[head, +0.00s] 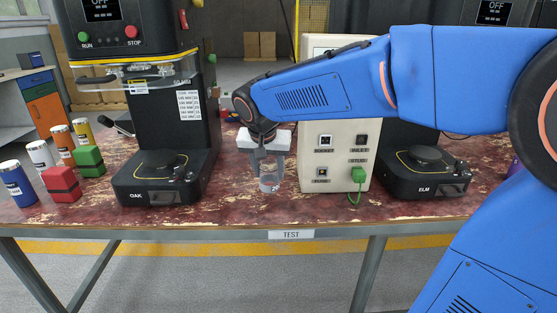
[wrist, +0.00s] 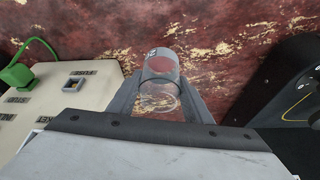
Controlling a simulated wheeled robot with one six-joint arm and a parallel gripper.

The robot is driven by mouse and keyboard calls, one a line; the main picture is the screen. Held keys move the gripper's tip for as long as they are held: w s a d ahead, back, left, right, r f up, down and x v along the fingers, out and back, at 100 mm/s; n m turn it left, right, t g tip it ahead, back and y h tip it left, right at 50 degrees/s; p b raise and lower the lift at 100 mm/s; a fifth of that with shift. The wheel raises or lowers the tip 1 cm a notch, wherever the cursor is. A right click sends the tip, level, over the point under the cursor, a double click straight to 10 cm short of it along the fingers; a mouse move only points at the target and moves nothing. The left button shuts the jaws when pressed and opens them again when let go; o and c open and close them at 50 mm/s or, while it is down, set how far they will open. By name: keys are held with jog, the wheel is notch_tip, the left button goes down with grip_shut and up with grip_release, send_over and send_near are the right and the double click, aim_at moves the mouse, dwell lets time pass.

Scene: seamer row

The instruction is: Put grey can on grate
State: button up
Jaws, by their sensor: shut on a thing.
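My gripper (head: 269,172) is at the middle of the table, between the OAK machine and the beige box. It is shut on a see-through, greyish can (head: 270,184), which also shows between the fingers in the wrist view (wrist: 160,92). I cannot tell whether the can touches the table. A pale grey can (head: 41,156) stands at the far left among the blue can (head: 18,184), the tan can (head: 62,143) and the yellow can (head: 82,131). I cannot make out a grate in either view.
The black OAK machine (head: 135,187) stands left of my gripper. The beige box (head: 339,158) with a green plug (head: 358,174) is close on the right, then the ELM machine (head: 420,184). Red (head: 62,184) and green (head: 89,160) blocks lie left. The table front (head: 235,207) is bare.

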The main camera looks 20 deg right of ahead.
jog(key=shift+w+d+f, duration=0.6)
jog(key=shift+w+d, duration=0.6)
jog(key=shift+w, duration=0.95)
jog(key=shift+w+d+f, duration=0.55)
jog(key=shift+w+d, duration=0.7)
jog(key=shift+w, duration=0.95)
jog(key=shift+w+d+f, duration=0.6)
jog(key=shift+w+d, duration=0.6)
jog(key=shift+w, duration=0.95)
jog(key=shift+f, duration=0.15)
jog(key=o, duration=1.1)
